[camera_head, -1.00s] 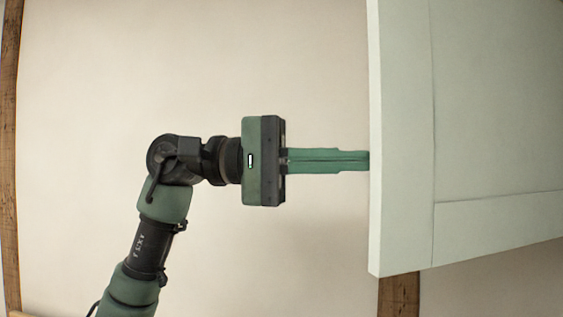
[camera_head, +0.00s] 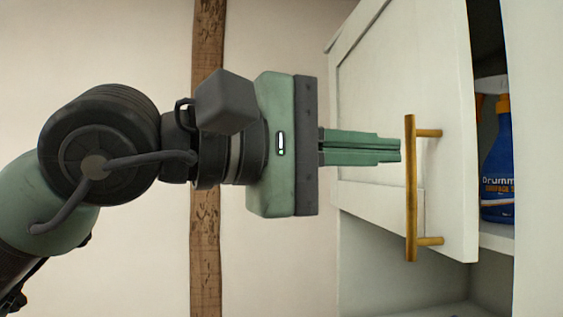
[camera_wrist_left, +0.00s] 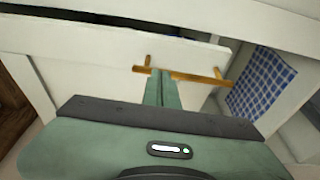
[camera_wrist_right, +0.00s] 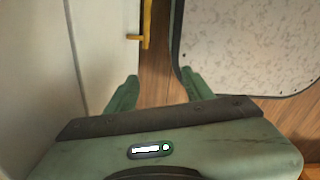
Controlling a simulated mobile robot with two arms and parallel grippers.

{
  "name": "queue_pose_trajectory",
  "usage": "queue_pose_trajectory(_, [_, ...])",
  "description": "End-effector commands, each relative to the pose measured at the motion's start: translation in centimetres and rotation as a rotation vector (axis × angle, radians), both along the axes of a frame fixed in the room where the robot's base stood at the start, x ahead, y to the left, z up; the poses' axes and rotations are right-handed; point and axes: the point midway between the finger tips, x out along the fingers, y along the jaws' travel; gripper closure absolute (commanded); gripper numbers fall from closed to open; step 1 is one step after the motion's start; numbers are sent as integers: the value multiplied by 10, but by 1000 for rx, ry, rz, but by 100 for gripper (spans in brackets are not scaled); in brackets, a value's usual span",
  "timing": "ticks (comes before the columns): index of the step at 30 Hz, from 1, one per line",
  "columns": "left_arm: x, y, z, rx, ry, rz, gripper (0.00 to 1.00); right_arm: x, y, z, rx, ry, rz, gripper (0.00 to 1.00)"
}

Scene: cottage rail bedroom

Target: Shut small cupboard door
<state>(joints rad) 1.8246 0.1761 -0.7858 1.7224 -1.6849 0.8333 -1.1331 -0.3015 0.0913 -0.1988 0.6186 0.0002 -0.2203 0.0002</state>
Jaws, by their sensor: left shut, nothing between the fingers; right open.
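The small cupboard door (camera_head: 375,90) is pale, with a brass bar handle (camera_head: 410,190). It stands part open in the head view, with a gap at its right edge. My left gripper (camera_head: 400,150) is shut and empty, its fingertips at the door's outer face just left of the handle bar; I cannot tell whether they touch. The left wrist view also shows the fingers (camera_wrist_left: 163,75) close to the handle (camera_wrist_left: 190,75) and the door (camera_wrist_left: 110,52). My right gripper (camera_wrist_right: 160,88) is open and empty, seen only in the right wrist view.
A blue bottle (camera_head: 497,165) stands inside the cupboard. A blue checked cloth (camera_wrist_left: 262,82) hangs at right in the left wrist view. Beside my right gripper are a pale panel with a brass handle (camera_wrist_right: 147,22) and a speckled white panel (camera_wrist_right: 250,45) above wooden floor (camera_wrist_right: 160,70).

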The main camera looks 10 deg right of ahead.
Motion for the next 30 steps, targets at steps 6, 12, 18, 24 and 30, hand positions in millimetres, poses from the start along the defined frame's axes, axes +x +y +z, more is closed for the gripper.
queue_pose_trajectory(6, [-17,-57,-1,1,-1,-5,100,5,19,-9,22,-6,-5,48])
queue_pose_trajectory(12, [-22,-84,0,0,1,-4,100,5,17,-11,20,-7,-3,48])
queue_pose_trajectory(18, [-23,-93,1,-1,1,-3,100,4,10,-12,13,-6,-1,48])
queue_pose_trajectory(24, [-23,-93,1,-1,0,-3,100,4,9,-12,11,-6,-1,48])
queue_pose_trajectory(30, [-23,-93,1,-1,1,-3,100,3,9,-12,10,-4,-1,48])
